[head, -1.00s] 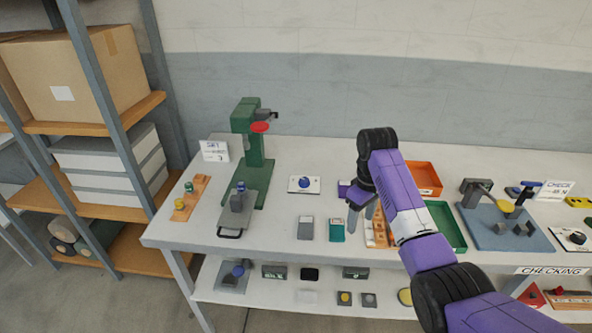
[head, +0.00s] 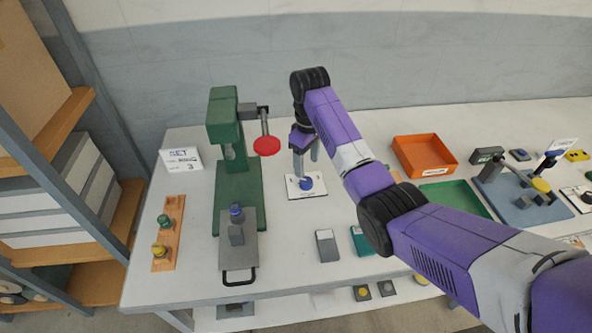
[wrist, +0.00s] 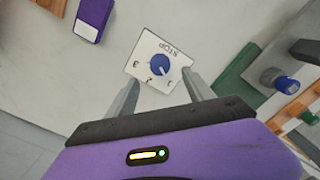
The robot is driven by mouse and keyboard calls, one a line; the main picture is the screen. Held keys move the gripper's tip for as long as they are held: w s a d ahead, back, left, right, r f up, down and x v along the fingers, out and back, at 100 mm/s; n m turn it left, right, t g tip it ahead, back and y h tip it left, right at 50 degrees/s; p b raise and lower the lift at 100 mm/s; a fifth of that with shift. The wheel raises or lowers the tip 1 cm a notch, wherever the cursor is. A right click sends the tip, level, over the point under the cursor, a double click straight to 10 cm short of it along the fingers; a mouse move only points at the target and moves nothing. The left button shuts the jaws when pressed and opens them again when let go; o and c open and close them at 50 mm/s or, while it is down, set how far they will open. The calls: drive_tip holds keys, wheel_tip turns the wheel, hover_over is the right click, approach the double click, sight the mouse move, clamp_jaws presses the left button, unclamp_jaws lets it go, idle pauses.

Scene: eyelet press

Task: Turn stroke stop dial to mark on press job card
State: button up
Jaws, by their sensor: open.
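The stop dial is a blue knob (head: 306,184) on a white plate (head: 292,192) right of the green press. In the wrist view the plate (wrist: 146,47) reads STOP with number marks, and the blue dial (wrist: 159,64) has a light pointer line. The job card (head: 181,160) stands left of the press; it reads SET with a 3 on its bottom line, the middle word unclear. My gripper (head: 307,167) points down just above the dial, open and empty. In the wrist view its fingers (wrist: 162,80) are on either side of the dial, apart from it.
The green press (head: 224,130) with a red-ended lever (head: 266,146) stands close left of my gripper. A grey device (head: 327,245) and a teal one (head: 362,240) lie in front. An orange tray (head: 424,155) is to the right. Bare table surrounds the dial plate.

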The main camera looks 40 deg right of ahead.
sight(306, 180)
wheel_tip(306, 180, down, 8)
drive_tip(key=shift+r+p, duration=0.2)
drive_tip(key=shift+p, duration=0.25)
drive_tip(key=shift+c, duration=0.2)
clamp_jaws()
